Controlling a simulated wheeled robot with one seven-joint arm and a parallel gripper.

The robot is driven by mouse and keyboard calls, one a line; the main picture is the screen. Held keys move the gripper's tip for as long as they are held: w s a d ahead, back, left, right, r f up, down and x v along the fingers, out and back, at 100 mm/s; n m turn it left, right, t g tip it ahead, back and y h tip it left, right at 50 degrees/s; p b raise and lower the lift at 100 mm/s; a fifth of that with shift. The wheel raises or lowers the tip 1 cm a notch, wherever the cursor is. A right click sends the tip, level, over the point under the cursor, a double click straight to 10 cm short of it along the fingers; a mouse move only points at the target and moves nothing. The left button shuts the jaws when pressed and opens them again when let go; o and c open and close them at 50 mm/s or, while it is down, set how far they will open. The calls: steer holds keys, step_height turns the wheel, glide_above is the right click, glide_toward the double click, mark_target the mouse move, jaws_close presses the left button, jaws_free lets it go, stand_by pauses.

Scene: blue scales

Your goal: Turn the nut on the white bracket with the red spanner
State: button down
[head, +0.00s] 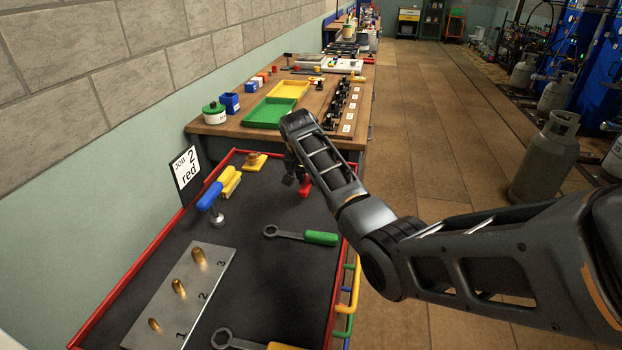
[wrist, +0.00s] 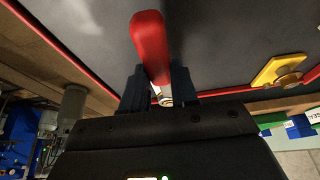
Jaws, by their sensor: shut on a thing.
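My gripper (head: 296,179) is over the far right part of the dark tray top, shut on the red spanner. The spanner's red handle (head: 305,188) shows just beside the fingers. In the wrist view the red handle (wrist: 151,48) sticks out between the two fingers (wrist: 158,88), with a bit of bright metal showing near the jaws. The spanner's head is hidden, and I cannot tell whether the spanner touches the surface. I make out no white bracket. A yellow bracket (head: 255,162) with a brown nut stands at the far edge; it also shows in the wrist view (wrist: 268,77).
A green-handled spanner (head: 320,238) and a yellow-handled spanner (head: 285,347) lie nearer. A grey plate (head: 190,320) holds three brass pegs. A red rim (head: 130,291) borders the tray. A "JOB 2 red" sign (head: 186,170) stands left.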

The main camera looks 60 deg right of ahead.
steer(key=shift+w+m, duration=0.3)
steer(key=shift+w+a+m+g+b, duration=0.3)
steer(key=shift+w+m+g+b, duration=0.1)
steer(key=shift+w+m+b, duration=0.45)
steer(key=shift+s+d+r+n+p, duration=0.15)
steer(key=shift+s+n+p, duration=0.35)
steer(key=shift+p, duration=0.45)
steer(key=shift+s+d+n+t, duration=0.1)
steer(key=shift+s+n+t, duration=0.3)
steer(key=shift+s+n, duration=0.05)
steer(key=shift+r, duration=2.85)
